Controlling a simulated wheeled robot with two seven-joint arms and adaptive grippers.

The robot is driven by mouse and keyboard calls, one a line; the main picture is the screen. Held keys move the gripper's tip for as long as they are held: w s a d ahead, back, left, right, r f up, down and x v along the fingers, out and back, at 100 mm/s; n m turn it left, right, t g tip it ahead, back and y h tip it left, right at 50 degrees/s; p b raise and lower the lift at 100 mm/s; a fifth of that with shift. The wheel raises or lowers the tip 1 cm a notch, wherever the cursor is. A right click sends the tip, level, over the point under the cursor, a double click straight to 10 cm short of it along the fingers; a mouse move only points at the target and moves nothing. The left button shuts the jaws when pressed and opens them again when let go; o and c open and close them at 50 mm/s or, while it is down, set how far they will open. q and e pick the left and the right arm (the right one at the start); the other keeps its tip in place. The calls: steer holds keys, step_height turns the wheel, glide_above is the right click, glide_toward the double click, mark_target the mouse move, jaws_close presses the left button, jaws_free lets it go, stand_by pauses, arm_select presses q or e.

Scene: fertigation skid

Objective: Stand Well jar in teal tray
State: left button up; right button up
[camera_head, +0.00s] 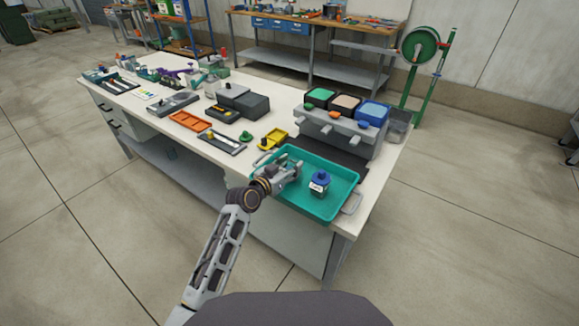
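The jar (320,184), a small container with a blue lid and a pale label with dark marks, stands upright in the teal tray (344,180). The label is too small to read. The tray lies at the near right end of the workbench. My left gripper (291,169) is over the tray, to the left of the jar and apart from it. Its fingers look spread, with nothing seen between them. My arm and gripper hide the tray's left part. My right gripper is not in view.
A grey rack with green, beige and blue-topped bins (345,105) stands behind the tray. A green hose reel (420,45) stands beyond.

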arm_select(q)
steer(key=o, duration=0.5)
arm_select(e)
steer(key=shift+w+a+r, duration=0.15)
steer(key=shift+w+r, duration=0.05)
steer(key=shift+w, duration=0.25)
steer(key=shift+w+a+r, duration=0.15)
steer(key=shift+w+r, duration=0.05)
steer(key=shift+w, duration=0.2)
arm_select(q)
steer(key=shift+s+a+r, duration=0.1)
steer(key=shift+s+a, duration=0.15)
steer(key=shift+s, duration=0.05)
steer(key=p+v, duration=0.1)
steer(key=v, duration=0.8)
steer(key=shift+s+a+r, duration=0.2)
steer(key=shift+s, duration=0.1)
steer(key=shift+s+a+r, duration=0.15)
steer(key=shift+s+a, duration=0.25)
steer(key=shift+s, duration=0.15)
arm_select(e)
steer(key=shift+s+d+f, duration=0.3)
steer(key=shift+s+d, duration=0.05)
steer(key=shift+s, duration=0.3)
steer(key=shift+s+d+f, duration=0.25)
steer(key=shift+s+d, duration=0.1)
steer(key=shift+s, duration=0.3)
